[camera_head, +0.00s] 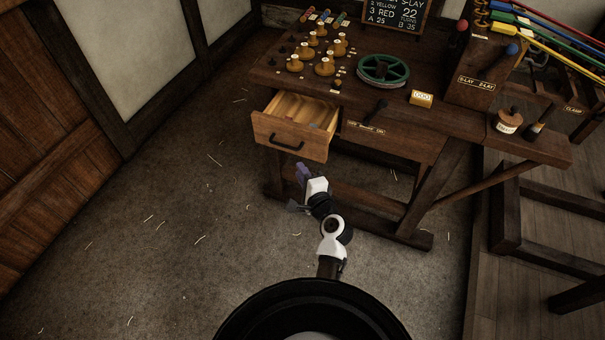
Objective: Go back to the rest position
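My gripper (301,172) is at the end of my white and black arm, low in front of the wooden workbench (440,122). It shows just below the front of the open drawer (289,136) in this view. I cannot tell if it touches the drawer. Its fingers are small and dark, and whether they are open or shut is unclear.
On the bench are several wooden knobbed pieces (325,67), a green reel (383,69), a yellow box (421,98) and a lever box (485,70). A chalkboard (396,14) stands behind. The floor (170,225) left of the bench is open, with loose strands. A wooden wall (45,140) bounds the left.

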